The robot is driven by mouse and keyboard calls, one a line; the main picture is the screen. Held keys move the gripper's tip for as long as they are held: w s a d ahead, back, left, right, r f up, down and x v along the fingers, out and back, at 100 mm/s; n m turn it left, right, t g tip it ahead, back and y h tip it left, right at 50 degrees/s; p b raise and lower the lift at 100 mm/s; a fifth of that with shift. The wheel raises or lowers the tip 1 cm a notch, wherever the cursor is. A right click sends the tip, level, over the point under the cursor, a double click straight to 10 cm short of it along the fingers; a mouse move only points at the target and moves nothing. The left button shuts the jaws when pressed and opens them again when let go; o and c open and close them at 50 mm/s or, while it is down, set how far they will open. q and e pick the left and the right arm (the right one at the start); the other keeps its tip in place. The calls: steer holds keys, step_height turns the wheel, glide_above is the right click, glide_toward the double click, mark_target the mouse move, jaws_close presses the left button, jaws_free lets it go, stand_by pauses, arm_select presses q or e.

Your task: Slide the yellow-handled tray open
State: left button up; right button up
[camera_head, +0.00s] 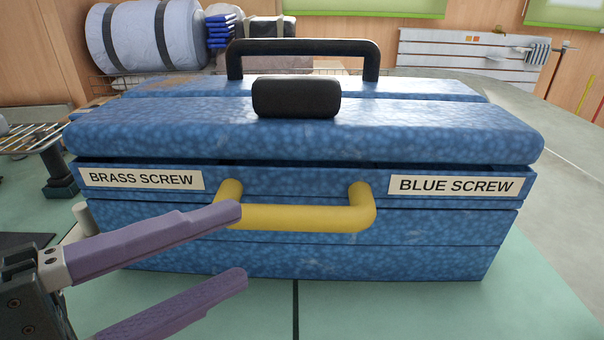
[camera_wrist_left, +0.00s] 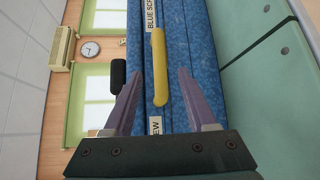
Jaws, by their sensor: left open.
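A blue speckled toolbox (camera_head: 420,234) stands on the green surface, its lid down. A yellow handle (camera_head: 300,217) is fixed to the front of its upper tray, between a BRASS SCREW label (camera_head: 140,179) and a BLUE SCREW label (camera_head: 455,186). The tray appears flush with the box front. My left gripper (camera_head: 243,247) has two purple fingers and is open and empty. In the head view its upper fingertip overlaps the handle's left end; contact cannot be told. In the left wrist view the yellow handle (camera_wrist_left: 160,68) lies between and beyond the spread fingers (camera_wrist_left: 158,75). My right gripper is not in view.
A black carrying handle (camera_head: 303,47) and a black lid grip (camera_head: 296,97) are on top of the box. A wire rack (camera_head: 32,138) stands at the left. A grey roll (camera_head: 146,37) lies behind. The green surface before the box is clear at the right.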

mark_target(285, 226)
arm_select(q)
steer(key=x, duration=0.8)
steer(key=shift+d, duration=0.15)
steer(key=shift+c, duration=0.2)
jaws_close()
stand_by(0.9)
